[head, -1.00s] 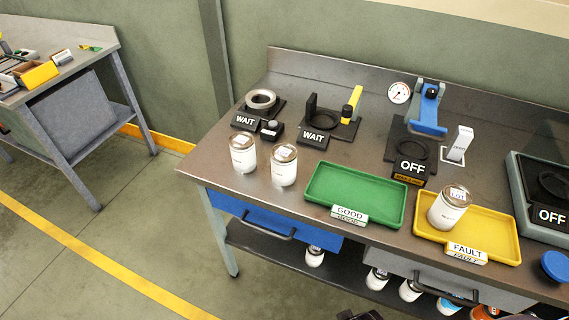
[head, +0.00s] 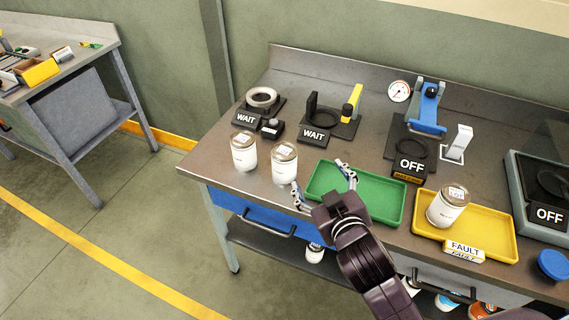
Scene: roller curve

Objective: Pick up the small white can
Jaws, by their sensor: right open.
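Two small white cans stand upright at the left front of the steel bench: one on the left (head: 244,152) and one to its right (head: 284,163). Another white can (head: 447,207) stands in the yellow FAULT tray (head: 497,232). My right gripper (head: 322,184) is open and empty, over the left part of the green tray (head: 384,207). Its fingers are spread, one by the bench's front edge and one above the tray. The right-hand can of the pair is just left of the gripper, and I cannot tell whether a finger touches it. My left gripper is not in view.
Behind the cans are two fixtures with WAIT signs (head: 246,119) (head: 314,135). A blue-handled press (head: 428,110) and an OFF sign (head: 411,166) stand further right. A blue drawer (head: 250,214) and a shelf with cans are below the bench top.

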